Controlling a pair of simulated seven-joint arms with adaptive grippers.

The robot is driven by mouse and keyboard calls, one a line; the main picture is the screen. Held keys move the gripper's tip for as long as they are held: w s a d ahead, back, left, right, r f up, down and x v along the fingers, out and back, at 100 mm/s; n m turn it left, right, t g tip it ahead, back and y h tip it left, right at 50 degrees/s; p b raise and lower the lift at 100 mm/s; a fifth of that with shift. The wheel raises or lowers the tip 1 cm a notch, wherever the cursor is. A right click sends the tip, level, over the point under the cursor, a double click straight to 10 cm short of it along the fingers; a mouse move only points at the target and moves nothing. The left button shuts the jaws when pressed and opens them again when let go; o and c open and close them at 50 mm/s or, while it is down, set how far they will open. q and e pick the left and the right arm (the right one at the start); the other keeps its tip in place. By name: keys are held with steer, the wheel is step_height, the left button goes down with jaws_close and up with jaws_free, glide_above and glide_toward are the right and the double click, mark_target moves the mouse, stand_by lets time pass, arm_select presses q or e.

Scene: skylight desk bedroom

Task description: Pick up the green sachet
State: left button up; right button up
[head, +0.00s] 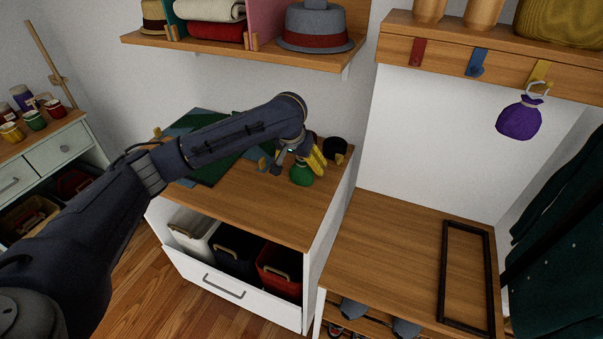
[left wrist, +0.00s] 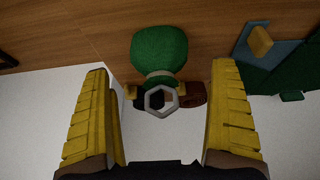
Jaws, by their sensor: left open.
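The green sachet (head: 301,173) stands on the wooden top of the white cabinet, near its right side. In the left wrist view the sachet (left wrist: 160,52) shows its round green body, a pale neck band and a grey ring (left wrist: 161,100) facing me. My left gripper (head: 303,158) is at the sachet. In the left wrist view its yellow fingers (left wrist: 163,110) are wide apart, one on each side of the ring, with nothing gripped. Part of the sachet's top is hidden by the gripper in the head view. My right gripper is not in view.
A dark round container (head: 335,148) stands just behind the sachet. A purple sachet (head: 519,121) hangs on a yellow hook. A shelf (head: 240,54) with a hat is above. The cabinet top's front is clear.

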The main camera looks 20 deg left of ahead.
mark_target(303, 169)
arm_select(q)
steer(key=shift+x, duration=2.5)
steer(key=c, duration=1.2)
